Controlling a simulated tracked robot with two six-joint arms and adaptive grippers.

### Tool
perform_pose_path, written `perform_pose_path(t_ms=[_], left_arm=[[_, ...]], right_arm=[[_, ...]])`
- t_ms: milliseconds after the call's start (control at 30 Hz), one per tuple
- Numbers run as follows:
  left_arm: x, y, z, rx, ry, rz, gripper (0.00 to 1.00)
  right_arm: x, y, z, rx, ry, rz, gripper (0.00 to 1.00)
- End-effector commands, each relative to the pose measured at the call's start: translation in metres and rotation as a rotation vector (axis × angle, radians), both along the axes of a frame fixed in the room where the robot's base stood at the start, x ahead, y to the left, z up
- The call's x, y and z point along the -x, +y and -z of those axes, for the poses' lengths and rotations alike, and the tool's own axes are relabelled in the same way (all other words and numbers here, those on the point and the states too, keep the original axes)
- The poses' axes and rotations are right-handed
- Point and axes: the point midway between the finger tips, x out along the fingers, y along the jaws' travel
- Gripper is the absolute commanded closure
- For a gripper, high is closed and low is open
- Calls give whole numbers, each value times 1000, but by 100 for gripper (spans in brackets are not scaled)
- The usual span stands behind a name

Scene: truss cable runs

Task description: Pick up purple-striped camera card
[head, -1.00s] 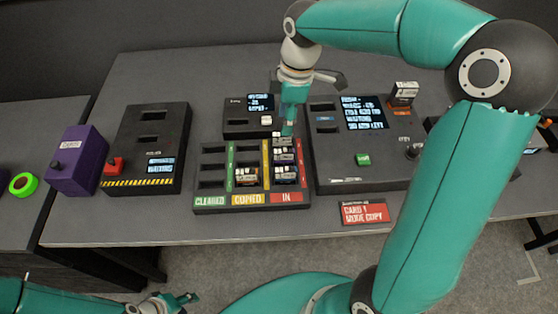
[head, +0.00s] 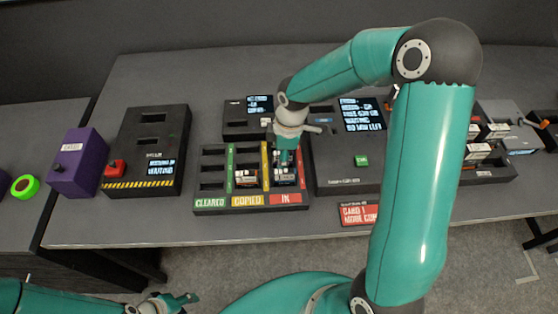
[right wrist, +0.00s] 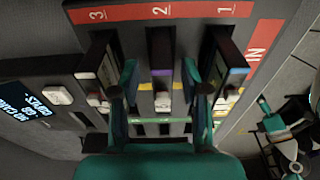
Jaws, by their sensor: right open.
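The purple-striped camera card (right wrist: 162,75) stands in slot 2 of the red IN column, in the right wrist view.
Neighbouring cards stand in slot 1 (right wrist: 235,72), with a bluish stripe, and slot 3 (right wrist: 88,75), close outside my fingers. Another card (head: 246,178) sits in the COPIED column. A large console (head: 345,170) stands right of the tray.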

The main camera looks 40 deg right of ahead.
Motion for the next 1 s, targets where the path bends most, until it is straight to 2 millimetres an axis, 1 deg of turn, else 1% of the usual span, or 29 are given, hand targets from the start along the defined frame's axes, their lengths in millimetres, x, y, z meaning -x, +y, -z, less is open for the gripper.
perform_pose_path(t_ms=[67,233,267,500,533,867,1000], left_arm=[[0,0,0,0,0,0,60],[0,0,0,0,0,0,60],[0,0,0,0,0,0,60],[0,0,0,0,0,0,60],[0,0,0,0,0,0,60],[0,0,0,0,0,0,60],[0,0,0,0,0,0,60]], right_arm=[[0,0,3,-1,1,0,54],[0,0,3,0,0,0,54],[0,0,3,0,0,0,56],[0,0,3,0,0,0,96],[0,0,3,0,0,0,100],[0,0,3,1,-1,0,100],[-1,0,0,1,-2,0,100]])
